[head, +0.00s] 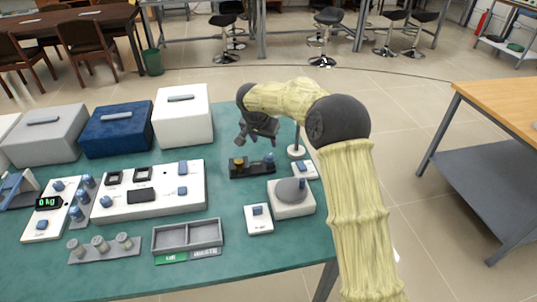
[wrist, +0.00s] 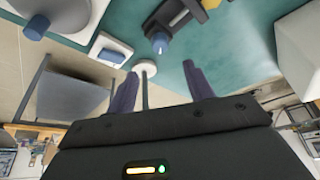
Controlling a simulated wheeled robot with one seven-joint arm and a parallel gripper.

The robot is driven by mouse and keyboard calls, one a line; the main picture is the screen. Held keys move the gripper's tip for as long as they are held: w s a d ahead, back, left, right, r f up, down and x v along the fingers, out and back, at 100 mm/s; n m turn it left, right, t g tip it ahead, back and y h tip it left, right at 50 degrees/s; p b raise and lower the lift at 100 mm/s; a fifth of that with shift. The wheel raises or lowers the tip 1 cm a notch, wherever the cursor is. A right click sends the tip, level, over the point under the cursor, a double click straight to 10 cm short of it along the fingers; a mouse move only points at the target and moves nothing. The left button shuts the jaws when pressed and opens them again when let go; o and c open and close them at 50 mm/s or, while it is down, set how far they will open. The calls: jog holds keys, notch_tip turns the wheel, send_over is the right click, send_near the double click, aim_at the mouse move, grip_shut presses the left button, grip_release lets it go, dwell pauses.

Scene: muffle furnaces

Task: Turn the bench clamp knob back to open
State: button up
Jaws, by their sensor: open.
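The bench clamp (head: 252,170) is a dark block with a yellow part at its left end and a blue knob (head: 269,158) at its right end. It stands on the green bench top. In the wrist view the clamp (wrist: 190,12) is at the top, with its blue knob (wrist: 160,42) pointing down the picture. My gripper (wrist: 160,68) is open and empty, its two dark fingers apart. The knob appears beyond the fingertips, between their lines, and not touched. In the head view my gripper (head: 258,133) hangs above and behind the clamp.
A post on a round white base (head: 296,152) stands right of the clamp. White (head: 183,125) and blue (head: 118,138) boxes stand left. A sorting tray (head: 187,236) lies at the front.

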aim_at(269, 156)
jog(key=p+x, duration=0.1)
jog(key=x, duration=1)
jog(key=shift+c, duration=0.2)
jog(key=shift+f, duration=0.1)
jog(key=c, duration=0.9)
